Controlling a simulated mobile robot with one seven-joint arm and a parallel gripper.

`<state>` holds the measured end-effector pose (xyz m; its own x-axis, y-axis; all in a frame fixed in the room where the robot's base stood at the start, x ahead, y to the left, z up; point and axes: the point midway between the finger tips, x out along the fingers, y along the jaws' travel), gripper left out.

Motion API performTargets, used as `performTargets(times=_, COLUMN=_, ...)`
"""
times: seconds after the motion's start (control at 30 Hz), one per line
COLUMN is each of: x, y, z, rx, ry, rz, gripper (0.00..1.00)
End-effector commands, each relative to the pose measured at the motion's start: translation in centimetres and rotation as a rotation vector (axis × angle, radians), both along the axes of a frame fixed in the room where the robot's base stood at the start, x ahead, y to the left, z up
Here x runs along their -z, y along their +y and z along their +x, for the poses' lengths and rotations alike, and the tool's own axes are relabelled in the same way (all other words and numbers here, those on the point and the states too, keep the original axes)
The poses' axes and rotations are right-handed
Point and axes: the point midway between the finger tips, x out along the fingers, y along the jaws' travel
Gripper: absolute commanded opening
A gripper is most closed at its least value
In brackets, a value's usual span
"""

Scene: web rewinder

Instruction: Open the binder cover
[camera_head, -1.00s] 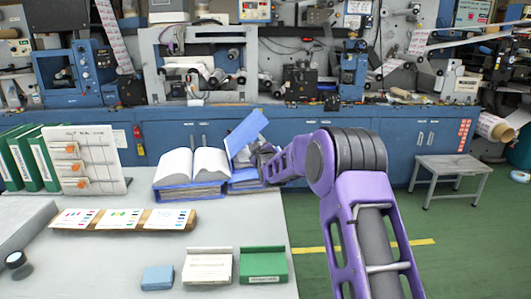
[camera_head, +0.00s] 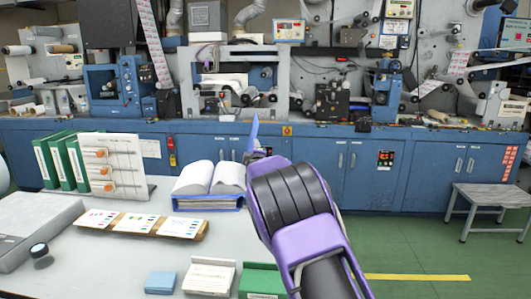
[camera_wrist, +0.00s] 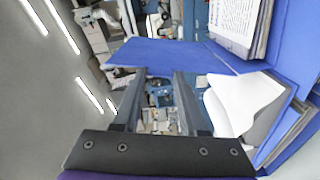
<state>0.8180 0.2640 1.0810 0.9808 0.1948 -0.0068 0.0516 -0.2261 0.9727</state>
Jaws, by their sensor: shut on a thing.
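The blue binder cover (camera_head: 252,132) stands up nearly edge-on just behind my arm in the head view. In the wrist view the blue cover (camera_wrist: 180,55) lies across my fingertips. My gripper (camera_wrist: 162,74) is shut on the cover's edge. The binder's printed pages (camera_wrist: 235,22) and its blue inside (camera_wrist: 290,40) show at the upper right of the wrist view, so the cover stands away from the pages. In the head view my arm hides most of this binder and my fingers.
An open blue binder with white pages (camera_head: 209,180) lies left of my arm; its pages (camera_wrist: 240,105) also show in the wrist view. Green binders (camera_head: 62,160), a white board with orange knobs (camera_head: 112,165) and a sample strip (camera_head: 140,224) stand further left. A stool (camera_head: 490,195) is at right.

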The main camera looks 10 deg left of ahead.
Motion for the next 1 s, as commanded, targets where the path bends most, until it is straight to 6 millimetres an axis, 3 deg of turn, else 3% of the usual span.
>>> performTargets(times=0.1, x=-0.3, y=1.5, z=-0.3, rx=-0.004, ry=-0.022, rz=-0.099, gripper=0.00)
performTargets(times=0.47, x=-0.3, y=3.7, z=-0.7, rx=-0.004, ry=-0.059, rz=-0.302, gripper=0.00)
performTargets(times=1.0, x=-0.3, y=4.3, z=-0.8, rx=-0.003, ry=-0.072, rz=-0.365, gripper=0.00)
